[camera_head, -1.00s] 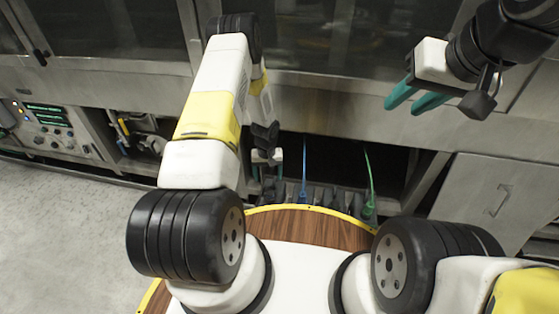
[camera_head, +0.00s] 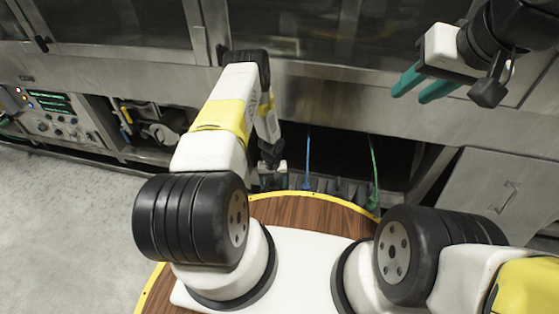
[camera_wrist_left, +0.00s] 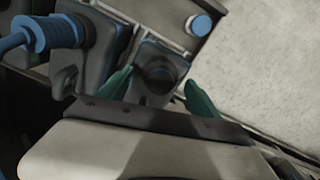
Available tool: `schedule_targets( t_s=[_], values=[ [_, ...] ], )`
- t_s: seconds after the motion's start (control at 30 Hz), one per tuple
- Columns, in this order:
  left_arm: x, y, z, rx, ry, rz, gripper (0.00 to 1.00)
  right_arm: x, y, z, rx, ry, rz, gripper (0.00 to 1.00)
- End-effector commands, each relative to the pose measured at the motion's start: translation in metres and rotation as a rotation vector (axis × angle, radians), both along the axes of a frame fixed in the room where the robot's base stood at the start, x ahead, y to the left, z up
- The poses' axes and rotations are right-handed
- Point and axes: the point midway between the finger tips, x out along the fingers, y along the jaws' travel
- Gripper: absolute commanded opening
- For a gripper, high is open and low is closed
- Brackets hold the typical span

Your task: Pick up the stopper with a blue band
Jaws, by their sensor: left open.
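A round piece with a blue band and pale grey top (camera_wrist_left: 200,25), seemingly the stopper, shows at the top of the left wrist view, by the edge of the pale floor. I cannot pick it out in the head view. My left gripper (camera_wrist_left: 158,92) is open, its two teal fingers apart. A dark round socket on a grey block (camera_wrist_left: 160,72) lies between and beyond the fingertips. The blue-banded piece is above and right of that socket, clear of the fingers. In the head view my left gripper (camera_head: 275,168) is small and partly hidden. My right gripper (camera_head: 425,85) is raised, open and empty.
A blue hose fitting (camera_wrist_left: 45,35) sits on a neighbouring block in the wrist view. In the head view a blue hose (camera_head: 308,155) and a green hose (camera_head: 374,170) stand in the dark recess under the steel machine (camera_head: 340,95). Floor (camera_head: 60,210) is clear at left.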

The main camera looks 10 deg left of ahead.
Motion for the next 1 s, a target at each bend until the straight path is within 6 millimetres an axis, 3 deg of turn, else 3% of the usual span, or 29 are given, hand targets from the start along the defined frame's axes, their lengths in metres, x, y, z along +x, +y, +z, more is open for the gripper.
schedule_targets(
  t_s=[0.1,0.47,0.77,1.0],
  values=[
    [0.0,0.0,0.001,0.0,0.0,0.0,0.72,0.0,0.0,0.0,0.0,0.0,0.0,0.36],
    [0.0,0.0,0.001,0.0,0.0,0.0,0.01,0.0,0.0,0.0,0.0,0.0,0.0,0.36],
    [0.0,0.0,0.002,0.0,-0.001,0.0,0.0,0.0,0.0,0.0,0.0,0.0,0.0,0.36],
    [0.001,0.0,0.02,0.0,-0.002,-0.001,0.0,0.0,0.0,0.0,0.0,0.0,0.0,0.36]
  ],
)
